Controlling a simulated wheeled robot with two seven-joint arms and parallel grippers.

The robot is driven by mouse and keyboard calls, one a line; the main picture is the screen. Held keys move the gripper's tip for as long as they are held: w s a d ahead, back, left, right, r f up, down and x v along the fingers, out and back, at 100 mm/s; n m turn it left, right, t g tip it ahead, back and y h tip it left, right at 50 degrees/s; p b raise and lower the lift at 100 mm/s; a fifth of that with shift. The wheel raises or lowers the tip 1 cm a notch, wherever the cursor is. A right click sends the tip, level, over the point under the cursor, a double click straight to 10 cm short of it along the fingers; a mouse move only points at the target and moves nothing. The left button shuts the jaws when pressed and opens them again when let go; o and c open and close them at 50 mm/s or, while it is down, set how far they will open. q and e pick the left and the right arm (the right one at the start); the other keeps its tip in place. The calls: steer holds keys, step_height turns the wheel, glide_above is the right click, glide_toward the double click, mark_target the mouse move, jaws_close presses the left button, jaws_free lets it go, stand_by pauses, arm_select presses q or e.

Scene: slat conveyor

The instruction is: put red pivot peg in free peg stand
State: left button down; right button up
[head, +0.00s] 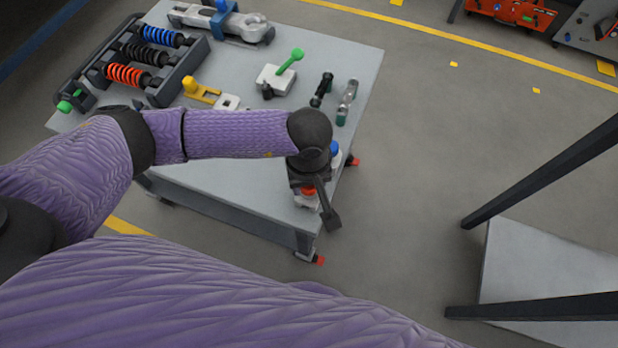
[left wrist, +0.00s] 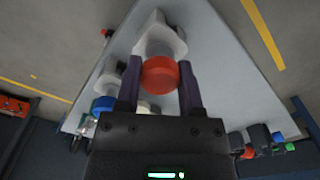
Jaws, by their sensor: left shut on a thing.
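My left gripper (head: 322,198) is over the near right corner of the grey table and points down. It is shut on the red pivot peg (head: 309,191). In the left wrist view the peg's round red top (left wrist: 160,75) sits between the two dark fingers (left wrist: 159,88). A white stand-like piece (left wrist: 158,40) shows beyond the red top; whether the peg sits in it or is above it I cannot tell. A blue-topped peg (head: 334,148) stands beside, also in the left wrist view (left wrist: 103,104). My right gripper is in neither view.
The grey table (head: 240,196) also carries a rack with blue, black and red coil springs (head: 126,75), a yellow part (head: 200,91), a white block with a green lever (head: 278,76) and two small links (head: 346,101). Open floor lies to the right, before a black-legged frame (head: 545,170).

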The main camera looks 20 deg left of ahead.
arm_select(q)
steer(key=shift+c, duration=0.7)
jaws_free()
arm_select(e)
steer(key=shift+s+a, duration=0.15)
arm_select(q)
steer(key=shift+r, duration=0.15)
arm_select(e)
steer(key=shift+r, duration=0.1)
arm_select(q)
step_height(320, 180, up, 9)
steer(key=p, duration=0.4)
steer(key=shift+r, duration=0.4)
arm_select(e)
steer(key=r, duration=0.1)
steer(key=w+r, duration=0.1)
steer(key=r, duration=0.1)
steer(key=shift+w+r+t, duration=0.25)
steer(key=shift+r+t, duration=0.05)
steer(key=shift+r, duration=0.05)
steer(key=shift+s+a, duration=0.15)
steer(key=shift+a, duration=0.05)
arm_select(q)
steer(key=shift+f, duration=0.1)
